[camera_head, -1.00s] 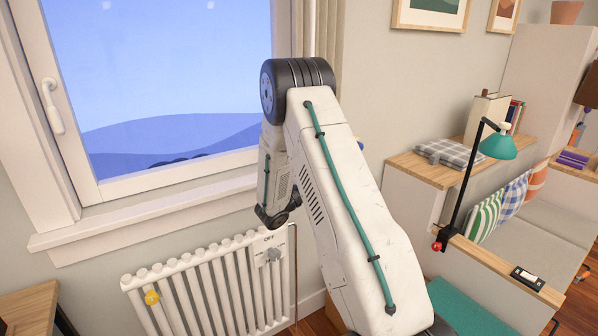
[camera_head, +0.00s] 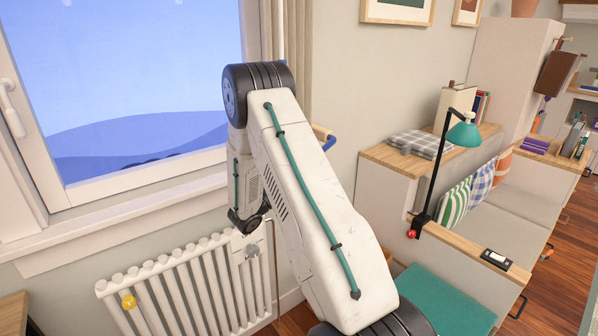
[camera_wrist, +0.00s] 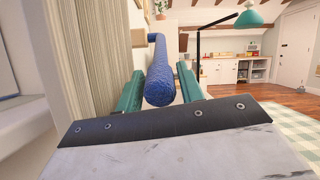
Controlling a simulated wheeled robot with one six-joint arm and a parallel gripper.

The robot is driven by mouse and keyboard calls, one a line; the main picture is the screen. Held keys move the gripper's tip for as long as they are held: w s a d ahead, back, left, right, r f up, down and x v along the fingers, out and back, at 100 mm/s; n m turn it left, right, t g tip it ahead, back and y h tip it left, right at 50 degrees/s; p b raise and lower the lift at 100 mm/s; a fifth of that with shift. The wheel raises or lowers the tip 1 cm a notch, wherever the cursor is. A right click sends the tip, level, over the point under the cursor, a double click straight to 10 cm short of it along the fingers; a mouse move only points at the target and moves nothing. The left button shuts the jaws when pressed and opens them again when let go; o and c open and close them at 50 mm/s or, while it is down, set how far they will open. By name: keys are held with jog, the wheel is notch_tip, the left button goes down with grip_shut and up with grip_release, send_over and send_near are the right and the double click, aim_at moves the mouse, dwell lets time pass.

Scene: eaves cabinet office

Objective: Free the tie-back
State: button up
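In the wrist view, the tie-back, a thick blue rope (camera_wrist: 158,80), runs away from the camera between the two teal fingers of my gripper (camera_wrist: 159,90). Small gaps seem to show on both sides of it, so the fingers look open around it. Its far end is by a wooden peg (camera_wrist: 139,38) on the wall side. The pale curtain (camera_wrist: 88,60) hangs to the left. In the head view, a bit of the blue tie-back (camera_head: 329,144) and the peg (camera_head: 322,131) show just right of my arm. My arm hides the gripper there.
The window (camera_head: 130,90) and a white radiator (camera_head: 185,285) are at the left. A bench cabinet (camera_head: 376,205) with a folded checked cloth and a teal lamp (camera_head: 463,134) stands at the right. In the wrist view, open floor (camera_wrist: 270,92) lies to the right.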

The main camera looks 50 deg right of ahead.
jog(key=v, duration=0.6)
jog(key=shift+d, duration=0.1)
